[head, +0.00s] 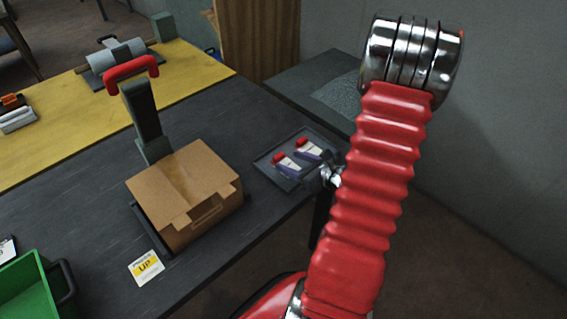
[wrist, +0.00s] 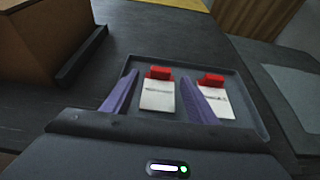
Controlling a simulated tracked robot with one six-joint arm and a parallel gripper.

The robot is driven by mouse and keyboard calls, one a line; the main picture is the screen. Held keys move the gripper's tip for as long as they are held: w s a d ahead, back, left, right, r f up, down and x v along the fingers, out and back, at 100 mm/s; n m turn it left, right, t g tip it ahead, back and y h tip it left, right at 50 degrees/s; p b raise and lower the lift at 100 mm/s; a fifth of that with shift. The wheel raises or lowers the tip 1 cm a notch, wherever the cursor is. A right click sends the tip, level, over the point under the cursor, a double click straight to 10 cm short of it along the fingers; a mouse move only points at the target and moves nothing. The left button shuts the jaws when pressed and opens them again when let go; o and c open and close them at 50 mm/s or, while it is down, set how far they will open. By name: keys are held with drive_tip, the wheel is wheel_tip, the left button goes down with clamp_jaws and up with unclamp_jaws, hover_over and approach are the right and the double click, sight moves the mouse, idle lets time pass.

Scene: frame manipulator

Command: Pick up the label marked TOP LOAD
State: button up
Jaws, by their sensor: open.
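Two white labels with red tabs lie side by side in a dark tray (head: 262,163). In the wrist view the left label (wrist: 157,95) shows between my gripper's two purple fingers (wrist: 159,76). The right label (wrist: 217,103) lies outside, beyond the right finger, which partly covers its left side. The print on both is too small to read, so I cannot tell which says TOP LOAD. In the head view my gripper (head: 289,156) is over the tray, open and empty. I cannot tell whether the fingertips touch the tray.
A cardboard box (head: 183,190) stands left of the tray, with a red-handled post (head: 143,112) behind it. A yellow and white card reading UP (head: 146,267) lies in front of the box. A green bin (head: 25,295) is at the lower left. Dark tabletop between is clear.

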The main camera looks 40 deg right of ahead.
sight(280, 157)
drive_tip(key=shift+w, duration=0.1)
drive_tip(key=shift+x, duration=2.5)
drive_tip(key=shift+d+f, duration=0.1)
drive_tip(key=c, duration=1.1)
